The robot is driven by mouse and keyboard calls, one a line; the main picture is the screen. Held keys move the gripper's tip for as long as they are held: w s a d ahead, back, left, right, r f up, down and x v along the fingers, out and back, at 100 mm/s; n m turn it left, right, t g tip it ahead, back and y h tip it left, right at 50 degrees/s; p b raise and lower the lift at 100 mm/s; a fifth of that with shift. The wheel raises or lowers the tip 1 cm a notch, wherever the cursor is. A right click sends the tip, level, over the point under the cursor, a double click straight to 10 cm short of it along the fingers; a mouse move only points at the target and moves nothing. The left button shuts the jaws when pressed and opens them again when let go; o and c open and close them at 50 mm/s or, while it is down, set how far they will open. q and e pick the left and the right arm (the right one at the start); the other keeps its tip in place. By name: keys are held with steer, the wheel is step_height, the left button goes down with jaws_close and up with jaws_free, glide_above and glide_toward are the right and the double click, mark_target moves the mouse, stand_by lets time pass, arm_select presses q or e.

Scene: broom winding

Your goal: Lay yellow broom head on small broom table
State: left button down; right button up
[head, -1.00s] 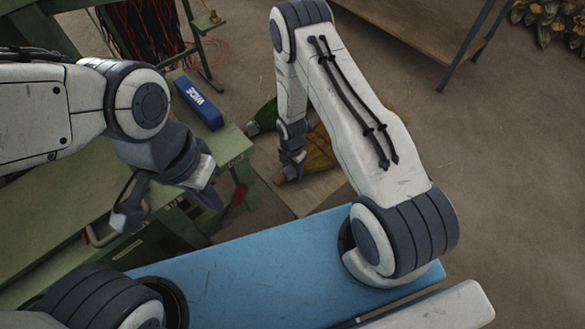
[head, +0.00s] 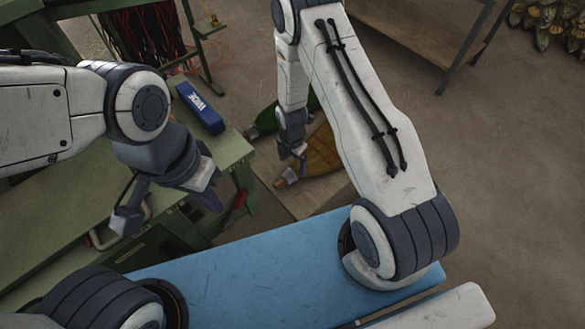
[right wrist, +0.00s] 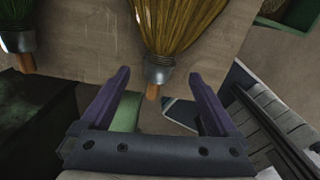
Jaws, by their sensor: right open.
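The yellow broom head (head: 324,152) lies on the small broom table (head: 303,204), its metal collar and short wooden stub at the lower left. In the right wrist view the yellow bristles (right wrist: 188,22) fan upward. My right gripper (head: 291,154) is just above the collar end. In the right wrist view its fingers (right wrist: 158,77) are open and apart, with the stub in the gap between them in the picture and neither finger touching it. My left gripper (head: 166,210) is open and empty beside the green bench. Part of the yellow head is hidden by my right arm.
A green broom head (head: 266,122) lies on the same table, left of the yellow one; it also shows in the right wrist view (right wrist: 17,42). A blue box (head: 200,108) sits on the green bench (head: 70,225). A wooden table (head: 425,22) stands at the back right.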

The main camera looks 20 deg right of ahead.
steer(key=s+a+r+m, duration=0.2)
steer(key=a+r+m, duration=0.1)
steer(key=r, duration=0.5)
steer(key=s+a+r+m, duration=0.2)
steer(key=a+r, duration=0.1)
steer(key=r, duration=0.4)
steer(key=s+a+r+m, duration=0.3)
steer(key=a+r, duration=0.1)
steer(key=r, duration=0.4)
steer(key=s+a+r+m+y, duration=0.1)
steer(key=s+r+m, duration=0.7)
steer(key=s, duration=0.7)
steer(key=shift+s+r+m, duration=0.2)
steer(key=shift+r+m, duration=0.1)
steer(key=shift+r, duration=0.65)
